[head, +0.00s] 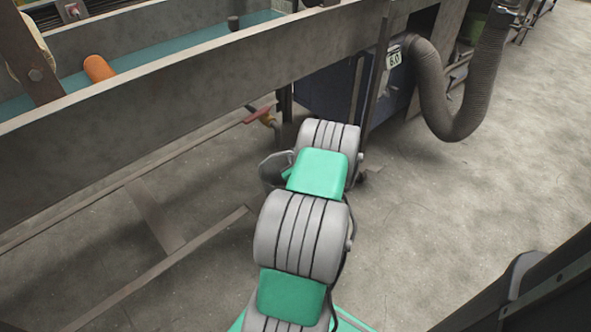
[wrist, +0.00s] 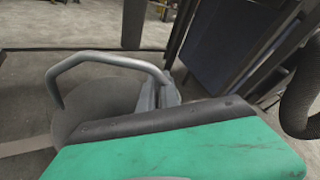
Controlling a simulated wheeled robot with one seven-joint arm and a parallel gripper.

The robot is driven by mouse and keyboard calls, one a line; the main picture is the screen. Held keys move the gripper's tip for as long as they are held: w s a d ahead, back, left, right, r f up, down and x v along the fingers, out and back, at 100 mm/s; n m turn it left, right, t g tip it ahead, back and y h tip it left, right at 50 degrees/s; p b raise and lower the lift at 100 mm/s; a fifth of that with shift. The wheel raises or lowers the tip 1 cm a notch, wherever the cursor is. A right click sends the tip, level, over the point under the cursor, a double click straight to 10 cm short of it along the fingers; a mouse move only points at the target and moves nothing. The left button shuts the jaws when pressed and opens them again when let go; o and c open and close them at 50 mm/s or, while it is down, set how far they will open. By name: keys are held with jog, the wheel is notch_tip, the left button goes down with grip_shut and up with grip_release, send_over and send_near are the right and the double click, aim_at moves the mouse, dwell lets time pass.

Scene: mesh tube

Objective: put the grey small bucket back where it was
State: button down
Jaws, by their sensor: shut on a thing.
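The grey small bucket (head: 270,171) shows in the head view just left of my arm, partly hidden behind it. In the wrist view its curved grey handle (wrist: 108,58) arches at the left, above a round grey shape that looks like its body. My gripper (wrist: 160,95) is shut on the bucket, at the right end of the handle. In the head view my arm hides the gripper. I cannot tell whether the bucket touches the floor.
A long grey trough (head: 190,72) runs across the upper left, with an orange roller (head: 98,68) in it. A red-handled valve (head: 259,115) sits below it. A dark blue cabinet (head: 325,82) and a ribbed hose (head: 455,110) stand behind.

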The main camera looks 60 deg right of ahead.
jog(key=shift+d+f+b, duration=0.3)
jog(key=shift+d+f, duration=0.5)
jog(key=shift+f, duration=0.1)
jog(key=f, duration=0.1)
jog(key=f+b, duration=0.2)
jog(key=shift+d+f, duration=0.3)
jog(key=shift+f, duration=0.05)
jog(key=shift+r, duration=0.2)
jog(key=c, duration=2)
grip_release()
jog(key=shift+f, duration=0.2)
jog(key=o, duration=0.4)
jog(key=shift+r, duration=0.1)
